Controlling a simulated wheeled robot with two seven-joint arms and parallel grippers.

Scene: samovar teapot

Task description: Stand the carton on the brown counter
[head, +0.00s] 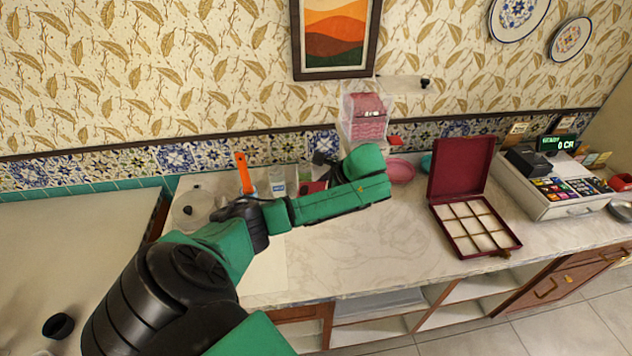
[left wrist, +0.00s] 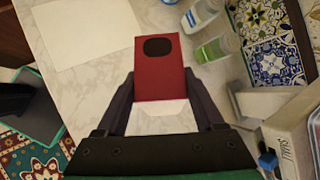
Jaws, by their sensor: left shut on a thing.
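The carton (left wrist: 163,82) is dark red with a black oval near one end, in the left wrist view. My left gripper (left wrist: 160,92) has one dark finger on each side of it and is shut on it. A pale strip shows at the carton's near end. In the head view my green left arm reaches over the counter (head: 350,250), which has a pale marble top and brown wooden fronts. A small red patch (head: 313,187) shows behind that arm, probably the carton; the fingers are mostly hidden there. I cannot tell whether the carton touches the counter. My right gripper is not in view.
An open red box (head: 466,195) and a cash register (head: 555,185) stand right. Marble between arm and red box is clear.

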